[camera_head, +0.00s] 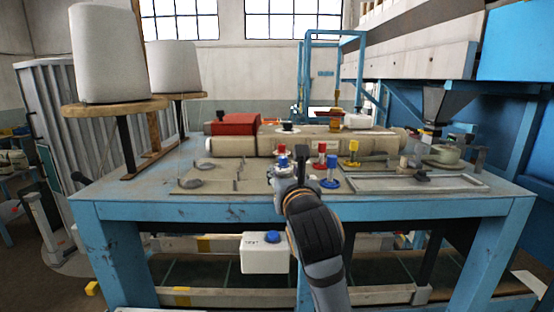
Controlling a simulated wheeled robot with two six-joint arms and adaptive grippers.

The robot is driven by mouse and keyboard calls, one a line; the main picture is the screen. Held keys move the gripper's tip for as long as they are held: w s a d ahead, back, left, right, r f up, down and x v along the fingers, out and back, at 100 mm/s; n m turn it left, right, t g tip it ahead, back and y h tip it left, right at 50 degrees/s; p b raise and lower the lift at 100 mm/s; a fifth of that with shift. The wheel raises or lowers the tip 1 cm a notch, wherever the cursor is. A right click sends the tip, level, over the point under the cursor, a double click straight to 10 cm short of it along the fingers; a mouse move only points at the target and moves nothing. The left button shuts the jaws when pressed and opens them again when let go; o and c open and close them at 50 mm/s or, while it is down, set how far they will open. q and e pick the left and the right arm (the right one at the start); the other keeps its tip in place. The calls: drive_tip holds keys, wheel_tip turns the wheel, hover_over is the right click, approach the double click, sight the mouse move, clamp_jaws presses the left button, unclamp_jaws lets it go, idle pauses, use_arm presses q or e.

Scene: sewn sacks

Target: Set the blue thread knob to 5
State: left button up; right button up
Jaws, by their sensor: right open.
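No dial number is readable, and I cannot tell which blue piece is the thread knob. My right gripper is open; its wrist hides part of the table's front edge. My left gripper is out of view.
Large white thread cones (100,55) stand on wooden discs at the left. A long fabric roll (225,146) and a red box (235,125) lie behind. A metal frame (430,184) lies at the right of the blue table (150,210).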

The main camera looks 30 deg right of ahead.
sight(284, 159)
drive_tip(key=shift+s+d+n, duration=0.2)
drive_tip(key=shift+d+n, duration=0.1)
drive_tip(key=shift+w+d+r+p, duration=0.15)
drive_tip(key=shift+w+p, duration=0.15)
drive_tip(key=shift+p, duration=0.2)
drive_tip(key=p+x, duration=0.2)
drive_tip(key=shift+w+d, duration=0.2)
drive_tip(key=shift+w, duration=0.05)
drive_tip(key=p+x, duration=0.2)
drive_tip(key=x, duration=0.4)
drive_tip(key=shift+w+d, duration=0.1)
drive_tip(key=shift+d, duration=0.1)
drive_tip(key=shift+w+f, duration=0.25)
drive_tip(key=shift+w, duration=0.05)
drive_tip(key=shift+w+d, duration=0.1)
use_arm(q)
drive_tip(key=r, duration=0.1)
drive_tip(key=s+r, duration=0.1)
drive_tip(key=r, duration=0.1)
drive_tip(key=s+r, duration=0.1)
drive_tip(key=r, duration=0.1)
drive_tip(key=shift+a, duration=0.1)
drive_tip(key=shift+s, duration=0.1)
